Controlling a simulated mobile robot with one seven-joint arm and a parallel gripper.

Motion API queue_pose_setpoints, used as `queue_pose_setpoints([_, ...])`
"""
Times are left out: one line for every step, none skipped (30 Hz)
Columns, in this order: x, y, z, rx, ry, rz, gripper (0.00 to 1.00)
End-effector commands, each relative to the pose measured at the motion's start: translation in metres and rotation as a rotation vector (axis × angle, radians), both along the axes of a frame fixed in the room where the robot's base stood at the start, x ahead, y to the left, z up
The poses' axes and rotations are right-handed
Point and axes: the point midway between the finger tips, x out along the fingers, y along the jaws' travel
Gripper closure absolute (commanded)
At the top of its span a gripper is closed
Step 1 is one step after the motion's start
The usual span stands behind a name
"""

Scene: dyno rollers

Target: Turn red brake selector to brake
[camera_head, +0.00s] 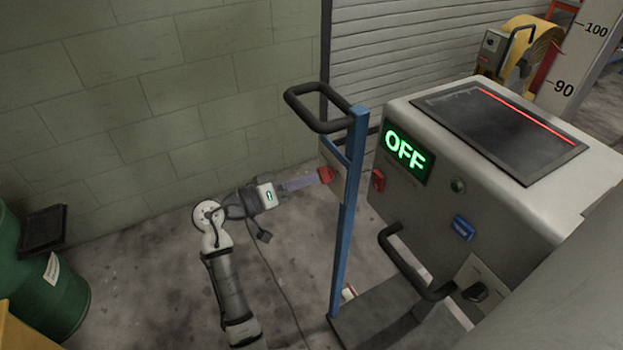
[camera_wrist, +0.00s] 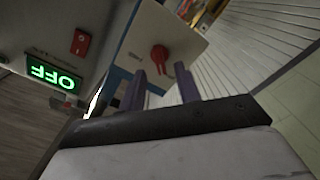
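The red brake selector (camera_wrist: 160,56) is a small red knob on a pale square panel (camera_wrist: 182,42) in the wrist view. In the head view the red selector (camera_head: 326,174) shows beside the blue post, at the end of my fingers. My gripper (camera_head: 314,180) reaches to it from the left, with its purple fingers pointing at the panel. In the wrist view my gripper (camera_wrist: 160,70) is open, and the selector shows between the two fingertips. I cannot tell whether the fingers touch it. Small lettering on the panel is unreadable.
A blue post (camera_head: 347,215) with a black handle (camera_head: 318,108) stands close to my gripper. The grey cabinet (camera_head: 510,225) bears a lit green OFF display (camera_head: 406,154) and a red switch (camera_head: 377,181). A green barrel (camera_head: 50,290) stands left. Floor around my arm is mostly free.

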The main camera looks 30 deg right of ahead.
Motion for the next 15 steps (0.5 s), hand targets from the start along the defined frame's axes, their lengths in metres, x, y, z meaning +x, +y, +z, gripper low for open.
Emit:
queue_pose_setpoints([0.002,0.013,-0.003,-0.001,-0.002,0.006,0.67])
queue_pose_setpoints([0.002,0.02,-0.003,-0.001,-0.002,0.005,0.67])
queue_pose_setpoints([0.003,0.03,-0.003,-0.001,-0.003,0.006,0.67])
queue_pose_setpoints([0.003,0.037,-0.003,0.001,-0.003,0.006,0.67])
queue_pose_setpoints([0.004,0.044,-0.003,-0.001,-0.002,0.006,0.67])
queue_pose_setpoints([0.004,0.053,-0.003,0.0,-0.002,0.006,0.67])
queue_pose_setpoints([0.004,0.06,-0.003,0.0,-0.002,0.006,0.67])
queue_pose_setpoints([0.005,0.066,-0.003,0.0,-0.002,0.006,0.67])
queue_pose_setpoints([0.005,0.075,-0.002,0.0,-0.002,0.006,0.67])
queue_pose_setpoints([0.005,0.08,-0.003,0.001,-0.002,0.005,0.67])
queue_pose_setpoints([0.006,0.085,-0.002,0.0,-0.002,0.004,0.67])
queue_pose_setpoints([0.006,0.091,-0.002,0.0,-0.001,0.004,0.67])
queue_pose_setpoints([0.006,0.095,-0.002,0.0,-0.001,0.003,0.67])
queue_pose_setpoints([0.006,0.099,-0.001,0.0,-0.001,0.004,0.67])
queue_pose_setpoints([0.007,0.103,-0.001,0.001,-0.001,0.004,0.67])
